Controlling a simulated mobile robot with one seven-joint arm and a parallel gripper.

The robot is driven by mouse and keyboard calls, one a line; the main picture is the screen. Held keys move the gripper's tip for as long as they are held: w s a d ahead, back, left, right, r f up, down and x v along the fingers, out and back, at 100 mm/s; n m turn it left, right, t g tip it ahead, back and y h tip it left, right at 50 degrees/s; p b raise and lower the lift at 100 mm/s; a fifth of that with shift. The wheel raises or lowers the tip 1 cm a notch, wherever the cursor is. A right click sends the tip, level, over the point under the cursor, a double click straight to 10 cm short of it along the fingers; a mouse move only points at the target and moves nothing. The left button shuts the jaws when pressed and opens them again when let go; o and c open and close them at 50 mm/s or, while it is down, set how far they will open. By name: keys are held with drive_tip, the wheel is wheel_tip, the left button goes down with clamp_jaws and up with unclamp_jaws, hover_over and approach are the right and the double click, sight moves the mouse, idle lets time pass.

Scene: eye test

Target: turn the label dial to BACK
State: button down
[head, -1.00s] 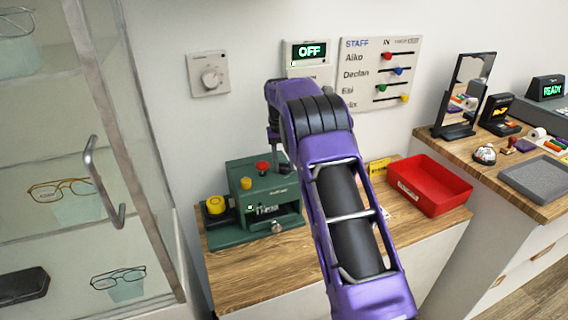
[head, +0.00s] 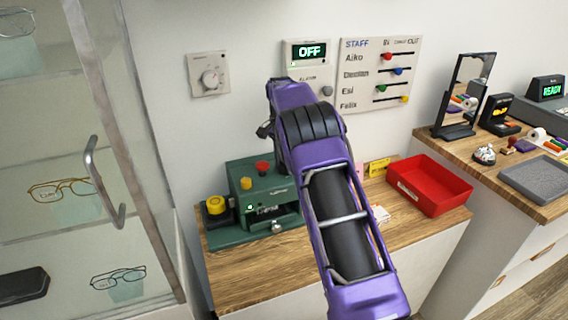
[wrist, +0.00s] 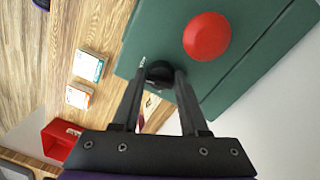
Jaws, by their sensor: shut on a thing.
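In the wrist view the red button (wrist: 208,37) is beside a round black dial (wrist: 160,74) on the green top. My gripper (wrist: 161,70) has its fingertips on either side of this dial and is shut on it. A small white mark shows beside the left fingertip; I cannot read the dial's labels. In the head view my arm hides the dial and fingertips.
A red tray (head: 437,190) and a yellow card (head: 378,168) lie right of my arm. A glass cabinet (head: 150,150) stands close on the left.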

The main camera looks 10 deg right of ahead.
drive_tip(key=shift+w+a+m, duration=0.1)
drive_tip(key=shift+m, duration=0.9)
drive_tip(key=shift+r, duration=0.1)
drive_tip(key=shift+c, duration=2.3)
unclamp_jaws()
wheel_tip(320, 180, up, 7)
drive_tip(key=shift+w+r, duration=0.15)
drive_tip(key=shift+r, duration=0.05)
